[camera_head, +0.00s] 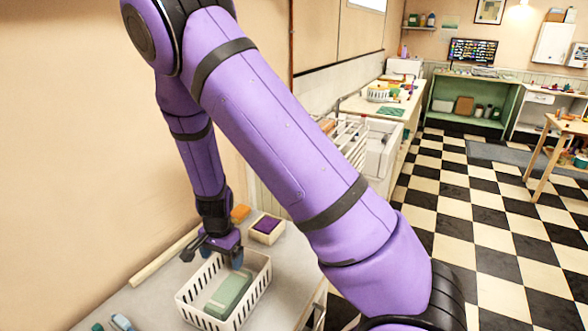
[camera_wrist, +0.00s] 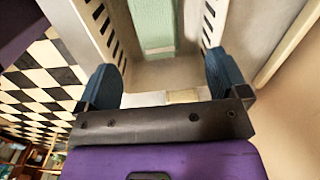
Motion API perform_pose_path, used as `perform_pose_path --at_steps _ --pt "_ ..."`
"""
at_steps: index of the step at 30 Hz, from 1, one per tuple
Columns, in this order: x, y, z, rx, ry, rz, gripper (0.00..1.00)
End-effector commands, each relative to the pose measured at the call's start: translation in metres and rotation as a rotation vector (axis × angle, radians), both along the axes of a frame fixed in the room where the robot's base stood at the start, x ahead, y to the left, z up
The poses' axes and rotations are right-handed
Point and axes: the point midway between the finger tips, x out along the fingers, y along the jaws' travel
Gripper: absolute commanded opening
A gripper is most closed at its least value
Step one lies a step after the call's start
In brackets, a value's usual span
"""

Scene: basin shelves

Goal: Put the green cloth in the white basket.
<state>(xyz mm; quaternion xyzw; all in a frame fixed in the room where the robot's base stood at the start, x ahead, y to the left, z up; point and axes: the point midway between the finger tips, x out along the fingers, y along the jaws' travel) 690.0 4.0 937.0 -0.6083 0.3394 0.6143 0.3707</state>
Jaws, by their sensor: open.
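The white basket (camera_head: 254,294) with slotted walls stands on the near counter; it also shows in the wrist view (camera_wrist: 92,22). A pale green folded thing, which looks like the green cloth (camera_head: 230,294), lies inside it on the basket floor. The cloth also shows at the top of the wrist view (camera_wrist: 152,22). My gripper (camera_head: 214,254) is above the far left part of the basket. In the wrist view its blue fingertips (camera_wrist: 162,82) are wide apart with nothing held between them, and the cloth lies beyond them.
Blue and teal items (camera_head: 122,322) lie at the counter's front left. A dish rack (camera_head: 345,138) stands farther back. The checkered floor (camera_head: 480,215) at right is mostly clear.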

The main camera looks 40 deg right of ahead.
Motion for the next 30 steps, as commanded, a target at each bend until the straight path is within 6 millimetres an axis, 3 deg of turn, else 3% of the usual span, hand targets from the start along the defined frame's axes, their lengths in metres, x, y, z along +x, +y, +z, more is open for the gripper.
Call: perform_pose_path --at_steps 14,30 --pt "-0.020 0.005 0.138 0.159 -0.116 0.261 0.93" --pt "-0.088 -0.016 0.268 0.158 -0.280 0.584 0.93"
